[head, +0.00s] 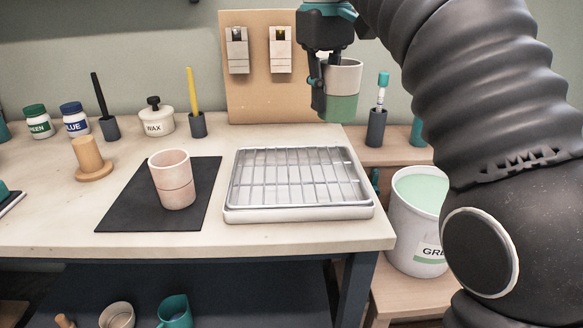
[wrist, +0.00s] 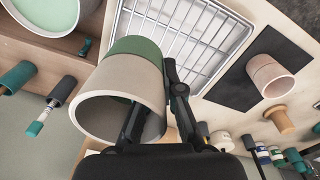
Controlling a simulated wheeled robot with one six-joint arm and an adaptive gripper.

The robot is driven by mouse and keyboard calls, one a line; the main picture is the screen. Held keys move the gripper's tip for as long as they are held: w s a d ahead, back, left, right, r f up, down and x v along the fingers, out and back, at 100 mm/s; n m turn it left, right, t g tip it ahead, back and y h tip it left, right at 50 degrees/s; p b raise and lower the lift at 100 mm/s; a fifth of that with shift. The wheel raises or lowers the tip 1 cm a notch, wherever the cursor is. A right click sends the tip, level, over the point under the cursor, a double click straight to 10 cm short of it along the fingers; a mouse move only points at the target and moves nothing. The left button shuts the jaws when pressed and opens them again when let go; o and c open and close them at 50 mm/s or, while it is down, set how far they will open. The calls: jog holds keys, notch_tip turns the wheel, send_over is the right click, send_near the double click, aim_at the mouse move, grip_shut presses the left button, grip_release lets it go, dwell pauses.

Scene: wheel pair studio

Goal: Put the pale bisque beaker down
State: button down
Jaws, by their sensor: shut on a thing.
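The pale bisque beaker (head: 343,77) has a green lower half and hangs upright in the air, above and behind the wire-rack tray (head: 230,211). My gripper (head: 320,95) is shut on its wall at the left. In the wrist view, my gripper (wrist: 155,108) has one finger inside the mouth of the beaker (wrist: 110,100) and the other outside. A second beaker (head: 174,180), pinkish with a thin line around it, stands on a dark mat (head: 120,212) left of the tray. The held beaker's far side is hidden.
A bucket (head: 417,235) of pale green liquid stands right of the table. A wooden stand (head: 92,160), wax jar (head: 156,119), brush holders and paint jars line the back left. The rack looks empty; the table front is clear.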

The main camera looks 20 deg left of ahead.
jog(key=a+f, duration=0.2)
jog(key=a, duration=0.1)
jog(key=s+a+f, duration=0.1)
jog(key=a+f, duration=0.1)
jog(key=a, duration=0.2)
jog(key=a+f, duration=0.3)
jog(key=a, duration=0.1)
jog(key=shift+s+a, duration=0.2)
jog(key=shift+s, duration=0.2)
jog(key=shift+f+b, duration=0.75)
jog(key=shift+f, duration=1.3)
jog(key=shift+f, duration=0.1)
jog(key=c, duration=1.7)
grip_release()
jog(key=o, duration=0.4)
notch_tip(320, 180, up, 6)
jog(key=shift+a+f+p, duration=0.15)
jog(key=shift+p, duration=0.65)
jog(key=shift+r, duration=1)
